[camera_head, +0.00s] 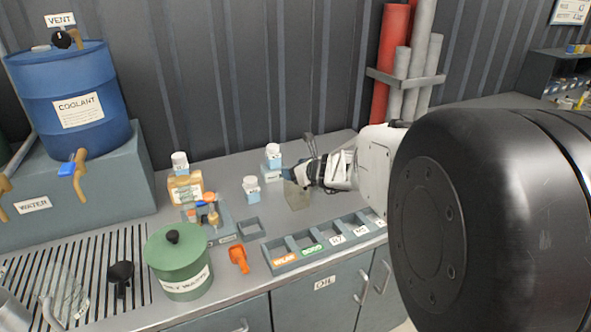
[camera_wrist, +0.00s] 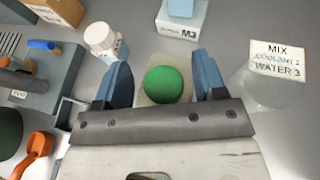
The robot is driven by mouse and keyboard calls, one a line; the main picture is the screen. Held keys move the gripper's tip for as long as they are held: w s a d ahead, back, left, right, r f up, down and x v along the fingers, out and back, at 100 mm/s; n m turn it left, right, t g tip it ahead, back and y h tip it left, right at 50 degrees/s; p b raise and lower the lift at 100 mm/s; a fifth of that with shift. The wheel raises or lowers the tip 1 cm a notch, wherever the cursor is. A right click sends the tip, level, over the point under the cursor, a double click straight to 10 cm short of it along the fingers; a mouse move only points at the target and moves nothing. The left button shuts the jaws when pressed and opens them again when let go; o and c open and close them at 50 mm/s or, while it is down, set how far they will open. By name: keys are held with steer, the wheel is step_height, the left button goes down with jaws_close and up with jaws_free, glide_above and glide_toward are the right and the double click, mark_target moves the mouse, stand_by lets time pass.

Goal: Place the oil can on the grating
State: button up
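The grating (camera_head: 100,270) is the slotted dark area at the left of the counter in the head view. I cannot tell for certain which thing is the oil can. A small brass-coloured object (camera_head: 213,219) stands in the tool tray and may be it. My gripper (camera_head: 291,178) is over the middle of the counter, pointing down and left, just above a pale, tan block-like thing (camera_head: 298,197). In the wrist view, my fingers (camera_wrist: 163,80) are apart on either side of a green ball-like thing (camera_wrist: 163,85) on a pale square, with small gaps beside the ball.
A green lidded pot (camera_head: 180,262) stands beside the grating. A black-topped thing (camera_head: 121,278) stands on the grating. An orange scoop (camera_head: 238,259) and a row of labelled bins (camera_head: 325,243) lie in front. Small white-capped bottles (camera_head: 251,188) stand behind. A clear labelled vessel (camera_wrist: 275,85) is right of my fingers.

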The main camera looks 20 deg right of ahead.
steer(key=shift+r, duration=0.2)
steer(key=shift+s+d+r, duration=0.25)
steer(key=shift+s, duration=0.35)
steer(key=v, duration=1)
steer(key=shift+s, duration=0.35)
steer(key=shift+r, duration=0.1)
steer(key=s+a+r+n+g+y, duration=0.1)
steer(key=s+a+r+n+g, duration=0.25)
steer(key=s+a+n, duration=0.4)
steer(key=s+a+r+n+g+y, duration=0.1)
steer(key=s+a+r+n+g, duration=0.25)
steer(key=a+n, duration=0.6)
steer(key=s+a+r+n+g+h, duration=0.2)
steer(key=s+n+h, duration=0.3)
steer(key=s+n, duration=1)
steer(key=s+a+g, duration=0.1)
steer(key=s, duration=0.2)
steer(key=shift+a+h, duration=0.25)
steer(key=shift+h, duration=0.15)
